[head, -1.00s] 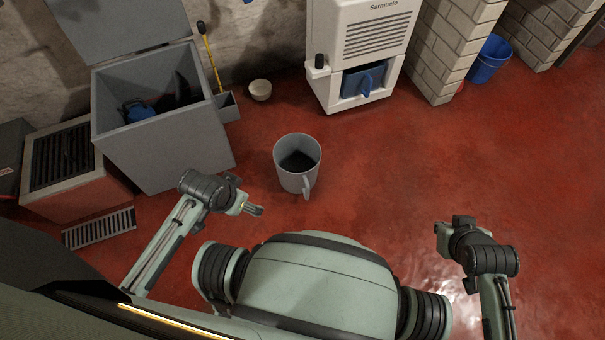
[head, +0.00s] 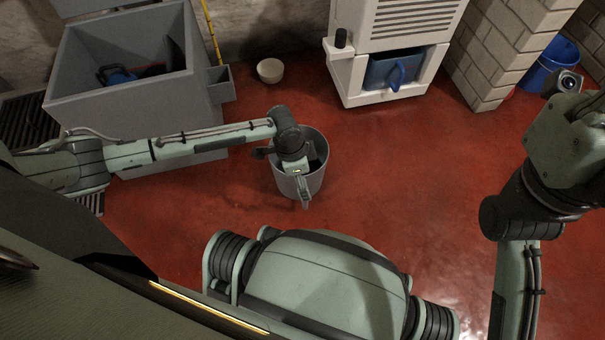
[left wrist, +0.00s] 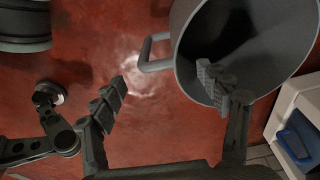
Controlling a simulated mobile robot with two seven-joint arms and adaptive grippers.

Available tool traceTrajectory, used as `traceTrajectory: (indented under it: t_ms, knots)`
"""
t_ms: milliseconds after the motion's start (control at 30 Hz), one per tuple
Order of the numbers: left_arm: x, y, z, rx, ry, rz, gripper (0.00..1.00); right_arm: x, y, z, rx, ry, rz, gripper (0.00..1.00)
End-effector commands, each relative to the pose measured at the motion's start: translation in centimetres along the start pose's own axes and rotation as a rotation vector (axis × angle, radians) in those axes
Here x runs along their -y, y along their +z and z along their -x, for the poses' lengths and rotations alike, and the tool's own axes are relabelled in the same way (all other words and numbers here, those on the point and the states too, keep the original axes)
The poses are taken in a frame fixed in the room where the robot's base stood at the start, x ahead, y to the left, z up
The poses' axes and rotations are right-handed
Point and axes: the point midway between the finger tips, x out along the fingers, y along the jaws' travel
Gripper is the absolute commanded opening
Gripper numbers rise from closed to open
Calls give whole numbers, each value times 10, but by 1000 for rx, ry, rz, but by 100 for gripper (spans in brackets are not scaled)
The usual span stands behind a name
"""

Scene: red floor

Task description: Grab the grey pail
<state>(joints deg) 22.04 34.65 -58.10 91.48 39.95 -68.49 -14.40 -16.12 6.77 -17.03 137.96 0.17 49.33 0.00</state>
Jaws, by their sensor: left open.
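The grey pail (head: 318,182) stands upright on the red floor in front of me, partly hidden by my left wrist in the head view. My left gripper (head: 303,194) is over its near side, by the handle. In the left wrist view, the pail (left wrist: 275,62) fills the upper right and its handle (left wrist: 152,52) sticks out to the left. The left gripper (left wrist: 164,78) is open: one finger overlaps the pail's mouth, the other is over floor outside it. Contact cannot be told. My right gripper's fingers do not show.
A grey open bin (head: 130,112) stands left, beside a small white bowl (head: 270,70). A white machine (head: 390,90) with a blue container is behind the pail. A brick pillar (head: 500,55) and a blue bucket (head: 540,75) are at upper right. Floor right of the pail is clear.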

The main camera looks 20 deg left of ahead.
Motion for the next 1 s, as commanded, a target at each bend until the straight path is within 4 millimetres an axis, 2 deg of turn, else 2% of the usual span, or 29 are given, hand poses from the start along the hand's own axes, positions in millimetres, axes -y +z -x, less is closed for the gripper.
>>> traceTrajectory:
  t_ms: [500,833,1000]
  knots:
    - [-3,5,-69,-2,1,1,75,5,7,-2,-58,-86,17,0]
    - [-3,5,-73,-2,0,0,75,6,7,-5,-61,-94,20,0]
    - [-3,5,-73,-2,0,0,54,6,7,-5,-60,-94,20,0]
